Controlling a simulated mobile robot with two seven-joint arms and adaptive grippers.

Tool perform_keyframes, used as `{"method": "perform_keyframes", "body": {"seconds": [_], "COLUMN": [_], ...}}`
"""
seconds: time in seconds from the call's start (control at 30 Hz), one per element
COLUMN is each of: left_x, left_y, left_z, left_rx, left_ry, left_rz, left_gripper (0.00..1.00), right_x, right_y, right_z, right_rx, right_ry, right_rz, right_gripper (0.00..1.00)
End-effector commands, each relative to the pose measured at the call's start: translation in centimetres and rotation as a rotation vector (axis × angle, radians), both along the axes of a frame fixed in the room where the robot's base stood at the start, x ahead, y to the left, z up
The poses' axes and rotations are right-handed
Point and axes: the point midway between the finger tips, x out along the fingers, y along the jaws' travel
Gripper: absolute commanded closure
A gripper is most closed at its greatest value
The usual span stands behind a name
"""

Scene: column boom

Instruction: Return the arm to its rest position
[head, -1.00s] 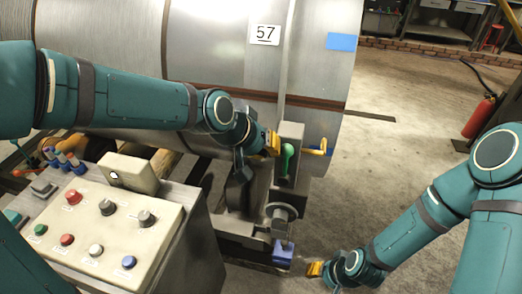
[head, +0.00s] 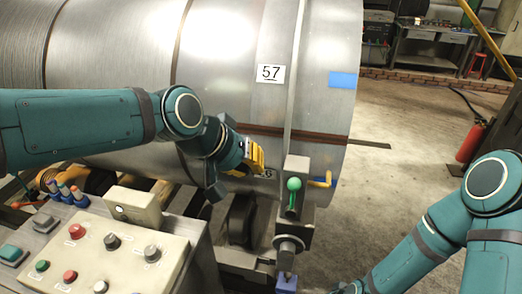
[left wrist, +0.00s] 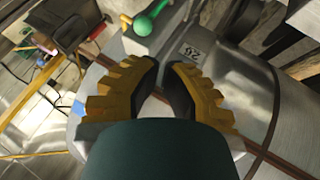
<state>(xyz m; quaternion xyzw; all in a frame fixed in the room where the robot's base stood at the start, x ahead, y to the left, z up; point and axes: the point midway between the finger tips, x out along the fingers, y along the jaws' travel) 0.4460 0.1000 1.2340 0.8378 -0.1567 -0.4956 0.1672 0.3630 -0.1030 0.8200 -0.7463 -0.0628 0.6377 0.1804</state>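My left gripper (head: 256,157), with yellow fingers, is in front of the big metal cylinder (head: 225,90), left of the grey post with the green-knobbed lever (head: 294,184). In the left wrist view its fingertips (left wrist: 165,68) stand apart with nothing between them. The lever's green knob (left wrist: 143,26) shows beyond the fingers there, clear of them. My right arm (head: 420,245) comes in from the right and reaches down to the bottom edge. Its gripper is outside the picture.
A control panel (head: 120,250) with buttons and knobs stands at the lower left, below my left arm. A yellow handle (head: 322,180) sticks out right of the post. A blue block (head: 286,284) is below it. A red extinguisher (head: 470,142) stands at the right. Floor between is clear.

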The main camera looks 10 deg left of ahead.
Motion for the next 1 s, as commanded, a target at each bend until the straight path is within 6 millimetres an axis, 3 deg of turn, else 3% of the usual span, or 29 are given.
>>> {"method": "perform_keyframes", "body": {"seconds": [0.17,0.27,0.4,0.57,0.8,0.9,1.0], "left_x": [0.3,1.3,2.6,2.1,-2.4,-4.9,-6.9], "left_y": [0.0,0.0,-0.1,-0.1,0.0,0.0,0.1], "left_z": [-1.1,-4.4,-12.1,-21.6,-34.3,-38.0,-40.5], "left_rx": [-0.001,-0.003,-0.004,0.006,0.041,0.059,0.072], "left_ry": [0.013,0.046,0.112,0.190,0.300,0.335,0.359], "left_rz": [0.003,0.011,0.032,0.058,0.082,0.084,0.087], "left_gripper": [1.00,1.00,1.00,1.00,1.00,1.00,1.00], "right_x": [0.0,0.0,-0.1,-0.2,-0.3,-0.3,-0.4], "right_y": [0.0,0.0,0.0,0.0,0.0,0.1,0.1], "right_z": [-0.1,-0.2,-0.4,-0.6,-0.9,-1.0,-1.1], "right_rx": [0.000,0.000,0.000,0.001,0.002,0.002,0.002], "right_ry": [0.000,0.001,0.003,0.004,0.007,0.008,0.008], "right_rz": [-0.001,0.000,0.001,0.003,0.005,0.005,0.006], "right_gripper": [0.53,0.53,0.53,0.53,0.53,0.53,0.53]}}
